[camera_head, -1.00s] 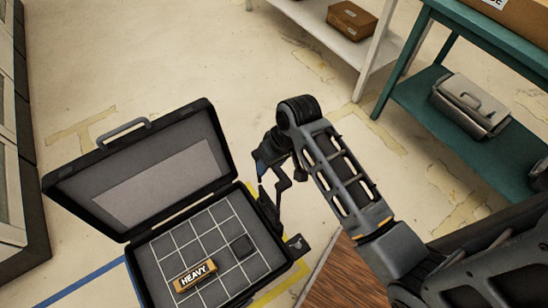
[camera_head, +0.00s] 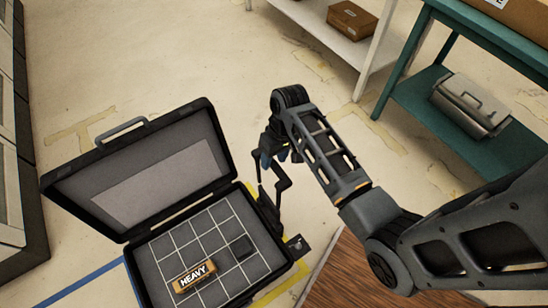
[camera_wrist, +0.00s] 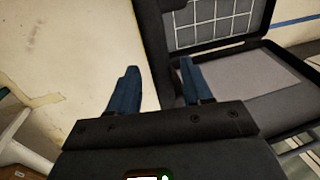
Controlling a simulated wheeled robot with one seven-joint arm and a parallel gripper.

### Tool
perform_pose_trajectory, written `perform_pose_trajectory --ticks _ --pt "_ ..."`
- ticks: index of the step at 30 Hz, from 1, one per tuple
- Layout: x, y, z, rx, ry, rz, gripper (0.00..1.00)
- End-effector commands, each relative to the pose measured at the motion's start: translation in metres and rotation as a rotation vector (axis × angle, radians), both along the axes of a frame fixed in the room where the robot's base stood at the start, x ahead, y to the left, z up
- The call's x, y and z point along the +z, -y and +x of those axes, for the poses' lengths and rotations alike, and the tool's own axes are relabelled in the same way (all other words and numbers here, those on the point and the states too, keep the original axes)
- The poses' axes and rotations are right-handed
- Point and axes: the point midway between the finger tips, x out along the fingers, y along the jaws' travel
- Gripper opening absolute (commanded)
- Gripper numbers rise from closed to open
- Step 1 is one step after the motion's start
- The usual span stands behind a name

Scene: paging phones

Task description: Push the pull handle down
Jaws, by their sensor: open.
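An open black case (camera_head: 140,262) lies on the floor at the left of the head view, its lid tilted back. The handle is not clear there.
The lid has a grey carry handle (camera_head: 122,133). A teal shelf (camera_head: 400,105) and a white shelf (camera_head: 340,50) stand at the upper right. The floor between is clear.

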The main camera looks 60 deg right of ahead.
Motion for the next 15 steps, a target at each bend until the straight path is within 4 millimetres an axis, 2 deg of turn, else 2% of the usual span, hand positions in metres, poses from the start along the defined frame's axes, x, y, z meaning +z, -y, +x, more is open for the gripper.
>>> perform_pose_trajectory --ticks 9,15 --pt "-0.0029 -0.0008 0.0001 0.000 0.000 0.000 0.48" --pt "-0.0027 -0.0008 0.0001 0.000 0.000 0.000 0.29"
